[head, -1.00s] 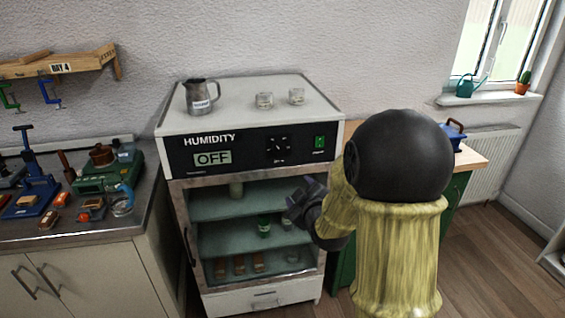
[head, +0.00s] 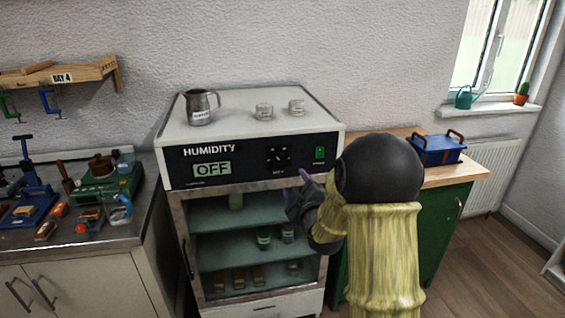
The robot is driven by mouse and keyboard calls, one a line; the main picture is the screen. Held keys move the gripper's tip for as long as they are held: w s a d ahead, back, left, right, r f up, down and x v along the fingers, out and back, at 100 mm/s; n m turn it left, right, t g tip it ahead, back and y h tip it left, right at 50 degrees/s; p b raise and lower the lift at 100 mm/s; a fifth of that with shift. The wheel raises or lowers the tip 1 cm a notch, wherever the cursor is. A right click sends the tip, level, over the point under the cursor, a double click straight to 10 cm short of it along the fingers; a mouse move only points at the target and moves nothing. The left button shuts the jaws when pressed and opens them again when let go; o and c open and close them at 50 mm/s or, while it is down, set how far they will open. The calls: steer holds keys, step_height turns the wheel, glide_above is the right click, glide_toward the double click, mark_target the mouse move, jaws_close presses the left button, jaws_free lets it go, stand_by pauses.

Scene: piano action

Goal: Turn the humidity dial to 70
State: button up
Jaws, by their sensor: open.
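The humidity dial (head: 279,158) is a black knob on the black front panel (head: 235,175) of a white cabinet. The display (head: 212,169) to its left reads OFF, under the word HUMIDITY. A green switch (head: 320,154) sits right of the dial. My gripper (head: 303,183) is open and empty, below and to the right of the dial, in front of the upper part of the glass door. It appears apart from the dial. The marks around the dial are too small to read.
A metal jug (head: 200,108) and two glass jars (head: 264,110) stand on the cabinet top. A cluttered bench (head: 120,228) is at left. A blue toolbox (head: 437,149) sits on the wooden counter (head: 478,170) at right. The space before the panel is clear apart from my arm.

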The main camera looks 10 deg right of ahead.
mark_target(281, 161)
steer(key=w+p, duration=0.1)
steer(key=w, duration=0.8)
steer(key=w+p, duration=0.1)
steer(key=w, duration=0.3)
steer(key=shift+w+a+p, duration=0.25)
steer(key=shift+a+p, duration=0.05)
steer(key=shift+a, duration=0.1)
steer(key=c, duration=1)
